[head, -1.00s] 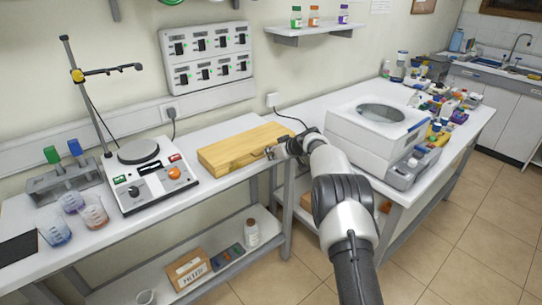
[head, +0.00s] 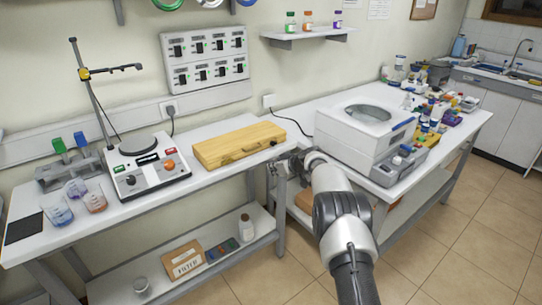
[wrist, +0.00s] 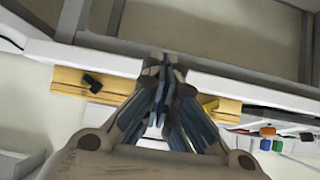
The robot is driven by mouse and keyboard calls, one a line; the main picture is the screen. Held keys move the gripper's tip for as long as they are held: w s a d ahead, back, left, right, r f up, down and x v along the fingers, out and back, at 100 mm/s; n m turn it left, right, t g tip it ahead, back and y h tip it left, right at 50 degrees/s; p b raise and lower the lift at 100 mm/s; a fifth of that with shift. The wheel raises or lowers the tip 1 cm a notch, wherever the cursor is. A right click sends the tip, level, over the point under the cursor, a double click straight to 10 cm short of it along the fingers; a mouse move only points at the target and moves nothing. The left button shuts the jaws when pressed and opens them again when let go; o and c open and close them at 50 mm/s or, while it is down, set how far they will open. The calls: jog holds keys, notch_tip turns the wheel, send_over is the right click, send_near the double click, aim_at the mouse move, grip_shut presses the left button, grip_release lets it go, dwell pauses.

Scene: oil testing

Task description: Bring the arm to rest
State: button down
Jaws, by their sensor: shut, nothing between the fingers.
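My gripper (head: 277,168) is at the end of my arm, just in front of the left table's front edge near its right end. In the wrist view my gripper (wrist: 163,68) shows its fingertips together, with nothing between them. The closed wooden case (head: 240,145) lies on the table, behind and to the left of my gripper and apart from it. The case also shows in the wrist view (wrist: 68,80), partly hidden behind the fingers.
A hotplate stirrer (head: 148,168) with a stand is on the left table, beside beakers (head: 95,200). A white centrifuge-like machine (head: 365,135) stands on the right table, close to my arm. A cardboard box (head: 185,262) sits on the lower shelf. The tiled floor (head: 455,235) at the right is open.

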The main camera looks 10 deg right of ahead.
jog(key=s+a+r+m+g+h, duration=0.1)
jog(key=s+a+r+g, duration=0.15)
jog(key=s+r, duration=0.95)
jog(key=s+a+r+m+g, duration=0.1)
jog(key=s+a+r, duration=0.2)
jog(key=s+r, duration=1)
jog(key=s+r+m+h, duration=0.1)
jog(key=s+h, duration=0.1)
jog(key=s, duration=1.7)
jog(key=s+d+f+m+h, duration=0.1)
jog(key=s+d+f, duration=0.1)
jog(key=s, duration=0.7)
jog(key=s+d+f+m+g+h, duration=0.1)
jog(key=s+f, duration=0.3)
jog(key=s, duration=0.5)
jog(key=shift+s+d+f, duration=0.3)
jog(key=shift+d, duration=0.1)
jog(key=shift+g, duration=0.25)
